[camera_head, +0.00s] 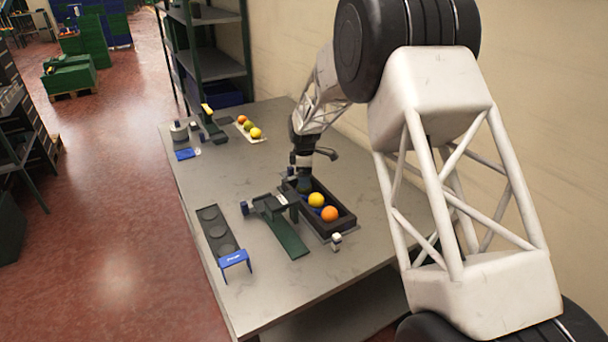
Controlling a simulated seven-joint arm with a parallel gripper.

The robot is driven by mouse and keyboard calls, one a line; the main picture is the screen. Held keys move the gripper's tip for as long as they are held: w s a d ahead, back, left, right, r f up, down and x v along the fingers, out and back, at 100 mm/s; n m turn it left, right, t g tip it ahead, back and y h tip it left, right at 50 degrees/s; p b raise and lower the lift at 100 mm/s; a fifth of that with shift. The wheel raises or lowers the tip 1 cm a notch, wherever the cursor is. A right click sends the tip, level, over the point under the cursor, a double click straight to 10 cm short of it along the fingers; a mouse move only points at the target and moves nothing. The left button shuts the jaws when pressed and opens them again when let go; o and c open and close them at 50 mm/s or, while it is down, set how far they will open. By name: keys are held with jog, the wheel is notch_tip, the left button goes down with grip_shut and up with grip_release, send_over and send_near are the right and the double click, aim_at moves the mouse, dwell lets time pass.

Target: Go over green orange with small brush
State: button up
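A dark tray (345,224) on the table holds a yellow fruit (316,200) and an orange fruit (330,214), with some blue lining showing beside them. My gripper (304,184) points down over the far end of this tray. A dark greenish round shape (304,187) shows right at its tip; it may be the green orange, but it is mostly covered. Whether my gripper touches it, or is open or shut, is too small to tell. I cannot make out a small brush; one may be hidden at the gripper.
A dark stand with a green ramp (288,240) lies left of the tray. Several fruits (249,127) lie at the back.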

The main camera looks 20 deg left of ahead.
jog(key=shift+f, duration=0.6)
dwell(1.8)
jog(key=shift+w, duration=0.15)
jog(key=shift+w+a, duration=0.1)
jog(key=shift+w, duration=0.35)
jog(key=shift+c, duration=0.9)
jog(key=shift+a, duration=0.1)
jog(key=shift+r, duration=0.1)
jog(key=shift+s, duration=0.55)
jog(key=shift+s+d, duration=0.35)
jog(key=shift+s, duration=0.4)
